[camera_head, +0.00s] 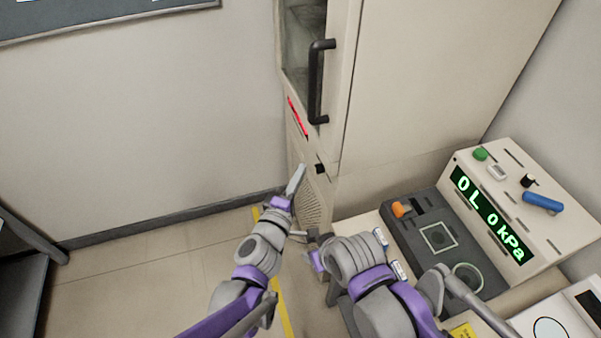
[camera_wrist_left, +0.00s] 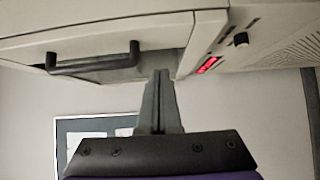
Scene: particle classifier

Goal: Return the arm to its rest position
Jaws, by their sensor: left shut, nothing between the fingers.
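My left arm comes in from the lower left, and its left gripper (camera_head: 298,178) points up in front of the tall beige cabinet (camera_head: 400,90). Its fingers are together and empty; they also show shut in the left wrist view (camera_wrist_left: 159,100). The gripper is below the cabinet's black door handle (camera_head: 317,85) and apart from it. My right gripper (camera_head: 313,242) is low in the middle, beside the left arm, largely hidden by its own wrist; its finger state is unclear.
A control unit with a green display (camera_head: 490,215) stands on the right, with a dark panel (camera_head: 437,237) before it. The cabinet shows a red display (camera_head: 298,117), also in the left wrist view (camera_wrist_left: 208,65). Open floor (camera_head: 140,265) lies left of my arms.

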